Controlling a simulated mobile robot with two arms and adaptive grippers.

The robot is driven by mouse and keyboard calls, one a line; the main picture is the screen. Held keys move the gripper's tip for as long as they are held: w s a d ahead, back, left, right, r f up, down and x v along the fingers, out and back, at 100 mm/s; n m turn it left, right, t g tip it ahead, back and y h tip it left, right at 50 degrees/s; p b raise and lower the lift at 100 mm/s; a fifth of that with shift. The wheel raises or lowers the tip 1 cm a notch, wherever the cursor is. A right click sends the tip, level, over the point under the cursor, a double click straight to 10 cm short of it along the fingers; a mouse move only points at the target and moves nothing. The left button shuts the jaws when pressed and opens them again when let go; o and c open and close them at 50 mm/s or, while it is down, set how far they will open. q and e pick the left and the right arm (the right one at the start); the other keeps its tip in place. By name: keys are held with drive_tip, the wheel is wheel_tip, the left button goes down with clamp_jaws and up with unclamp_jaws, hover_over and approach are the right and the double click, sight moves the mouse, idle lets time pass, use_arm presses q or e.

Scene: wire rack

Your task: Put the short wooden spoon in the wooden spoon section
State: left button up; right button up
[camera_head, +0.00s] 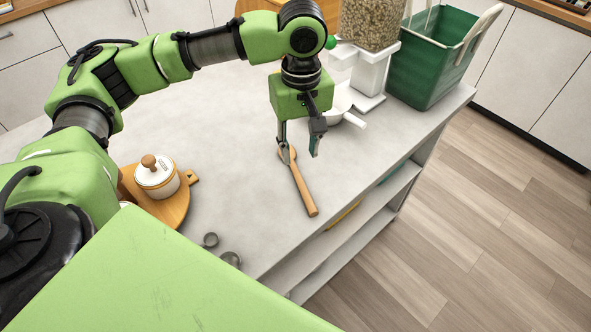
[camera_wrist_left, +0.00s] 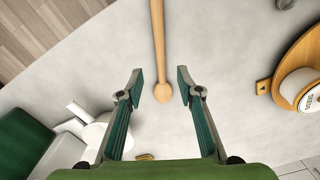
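A wooden spoon (camera_head: 301,187) lies on the grey counter, its handle end near the front edge. My left gripper (camera_head: 300,150) is open above its bowl end. In the left wrist view the spoon (camera_wrist_left: 158,45) runs down from the top edge, and its bowl end lies between the open fingertips (camera_wrist_left: 163,84). I see no grip on it; the exact height of the fingers above it is hard to tell. My right gripper is not in view. I cannot identify a wooden spoon section.
A green bin (camera_head: 432,62) and a grain dispenser (camera_head: 366,62) stand at the back right. A white-handled pan (camera_head: 352,119) is behind the gripper. A lidded white pot (camera_head: 157,177) sits on a round wooden board (camera_head: 172,211) at left. Small metal rings (camera_head: 211,240) lie near the front.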

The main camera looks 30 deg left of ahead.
sight(298, 174)
use_arm(q)
wheel_tip(298, 174, down, 3)
drive_tip(key=shift+w+f, duration=0.1)
drive_tip(key=shift+f, duration=0.05)
drive_tip(key=shift+w+a+f+p, duration=0.1)
drive_tip(key=shift+f+p, duration=0.05)
drive_tip(key=shift+f, duration=0.75)
drive_tip(key=shift+a+f+p, duration=0.15)
drive_tip(key=shift+f+p, duration=0.05)
drive_tip(key=shift+f, duration=0.65)
drive_tip(key=shift+w+a+f+p, duration=0.1)
drive_tip(key=shift+f+p, duration=0.05)
drive_tip(key=shift+f, duration=0.75)
clamp_jaws()
